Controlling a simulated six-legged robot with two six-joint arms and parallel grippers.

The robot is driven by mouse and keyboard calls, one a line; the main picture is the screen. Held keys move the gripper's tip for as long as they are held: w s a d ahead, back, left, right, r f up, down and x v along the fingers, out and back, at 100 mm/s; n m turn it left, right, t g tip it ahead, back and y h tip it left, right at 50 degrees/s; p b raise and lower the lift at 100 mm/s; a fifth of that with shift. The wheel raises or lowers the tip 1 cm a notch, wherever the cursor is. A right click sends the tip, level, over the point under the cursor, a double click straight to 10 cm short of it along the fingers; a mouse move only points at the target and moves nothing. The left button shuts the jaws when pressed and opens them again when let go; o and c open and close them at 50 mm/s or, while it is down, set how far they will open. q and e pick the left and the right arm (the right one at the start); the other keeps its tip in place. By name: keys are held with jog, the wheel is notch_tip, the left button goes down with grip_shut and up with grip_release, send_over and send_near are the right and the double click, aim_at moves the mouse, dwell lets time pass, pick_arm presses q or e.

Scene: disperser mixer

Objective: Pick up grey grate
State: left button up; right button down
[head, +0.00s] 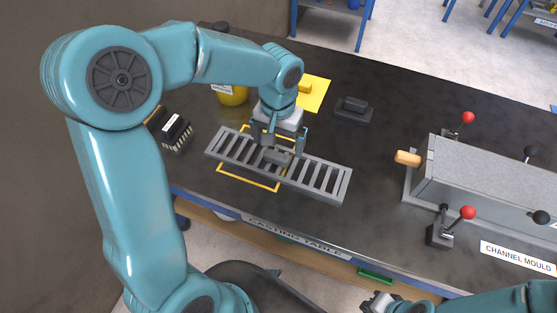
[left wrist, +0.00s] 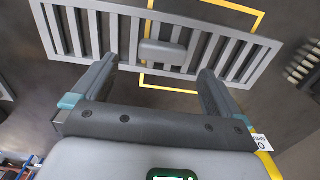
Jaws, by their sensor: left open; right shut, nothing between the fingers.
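The grey grate (head: 277,157) is a long slotted panel with a raised block at its middle. It lies on the dark table across a yellow outline. It also shows in the left wrist view (left wrist: 163,53). My left gripper (head: 280,146) is over the grate's middle, fingers pointing down and apart. In the left wrist view, its open fingers (left wrist: 158,67) stand to either side of the raised block, with nothing between them. I cannot tell whether the fingertips touch the grate. My right gripper (head: 380,302) is shut and empty at the bottom edge of the head view.
The channel mould (head: 490,180) stands at the right with red and black knobs. A dark block (head: 353,108) and a yellow sheet (head: 316,94) lie behind the grate. A yellow container (head: 232,96) and a brush (head: 176,132) are at the left. The table's front edge is near.

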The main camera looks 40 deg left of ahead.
aim_at(277, 155)
pick_arm(q)
jog(key=shift+s+a+f, duration=0.1)
jog(key=shift+s+f, duration=0.2)
jog(key=shift+f, duration=0.45)
jog(key=f, duration=0.5)
jog(key=shift+w+a+f, duration=0.15)
jog(key=shift+w, duration=0.2)
jog(key=c, duration=1.6)
